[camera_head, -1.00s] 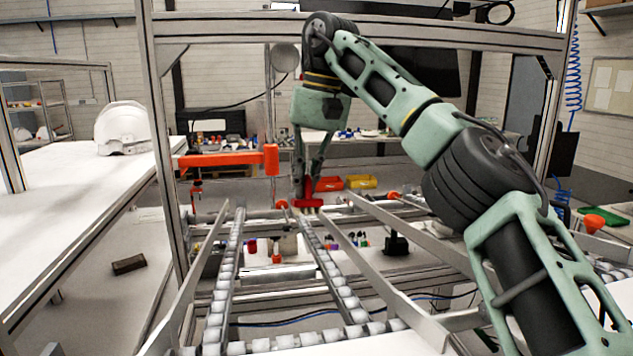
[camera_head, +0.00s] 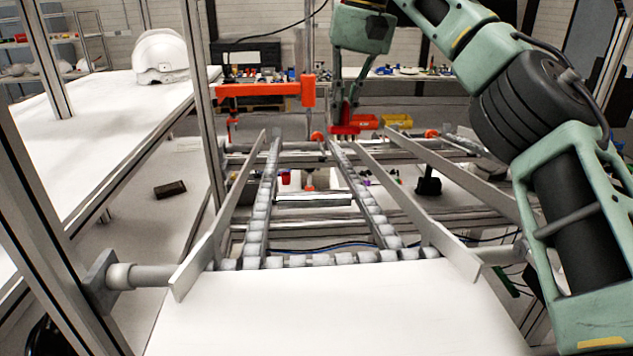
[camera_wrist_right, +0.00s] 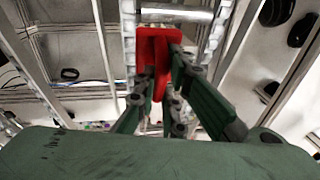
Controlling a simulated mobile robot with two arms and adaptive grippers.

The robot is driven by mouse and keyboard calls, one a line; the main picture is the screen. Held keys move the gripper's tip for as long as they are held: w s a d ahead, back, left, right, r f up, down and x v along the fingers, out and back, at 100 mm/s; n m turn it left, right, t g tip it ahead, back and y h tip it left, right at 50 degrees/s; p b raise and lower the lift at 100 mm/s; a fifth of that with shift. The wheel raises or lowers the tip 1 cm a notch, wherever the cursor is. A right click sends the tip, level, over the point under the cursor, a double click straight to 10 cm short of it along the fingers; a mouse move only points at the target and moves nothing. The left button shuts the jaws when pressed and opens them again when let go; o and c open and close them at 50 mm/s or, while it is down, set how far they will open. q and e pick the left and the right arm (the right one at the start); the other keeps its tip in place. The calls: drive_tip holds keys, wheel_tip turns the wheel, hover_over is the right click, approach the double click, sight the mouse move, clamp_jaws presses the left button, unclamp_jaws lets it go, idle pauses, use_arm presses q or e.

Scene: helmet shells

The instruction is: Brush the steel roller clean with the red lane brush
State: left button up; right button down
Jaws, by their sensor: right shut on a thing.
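My right gripper (camera_head: 346,108) is shut on the red lane brush (camera_head: 348,128) above the far end of the roller lanes. In the right wrist view the red brush (camera_wrist_right: 156,45) sits between the fingers (camera_wrist_right: 160,85), and its underside is hidden. A shiny steel roller (camera_wrist_right: 176,14) shows just beyond the brush there; I cannot tell whether they touch. In the head view a steel bar (camera_head: 313,199), perhaps the same roller, lies between the two lanes, nearer than the brush. My left gripper is out of view.
Sloping metal guide rails (camera_head: 226,215) flank the lanes. An orange arm-like bar (camera_head: 262,90) stands left of my gripper. A white table (camera_head: 105,122) with a white helmet shell (camera_head: 161,56) is at the left. A white surface (camera_head: 330,305) fills the front.

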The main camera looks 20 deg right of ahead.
drive_tip(key=shift+s+a+f, duration=0.1)
drive_tip(key=shift+s+f, duration=0.15)
drive_tip(key=shift+f, duration=0.25)
drive_tip(key=shift+s+a+f, duration=0.1)
drive_tip(key=shift+s+f, duration=0.2)
drive_tip(key=shift+f, duration=0.6)
drive_tip(key=shift+s+a+f, duration=0.1)
drive_tip(key=shift+s+f, duration=0.2)
drive_tip(key=shift+f, duration=0.6)
drive_tip(key=shift+s+f, duration=0.3)
drive_tip(key=shift+f, duration=0.6)
drive_tip(key=shift+s+a+f+b, duration=0.15)
drive_tip(key=shift+f+b, duration=0.1)
drive_tip(key=shift+f, duration=0.15)
drive_tip(key=shift+s+a+f+b, duration=0.1)
drive_tip(key=shift+f+b, duration=0.15)
drive_tip(key=shift+f, duration=0.15)
drive_tip(key=shift+a, duration=0.15)
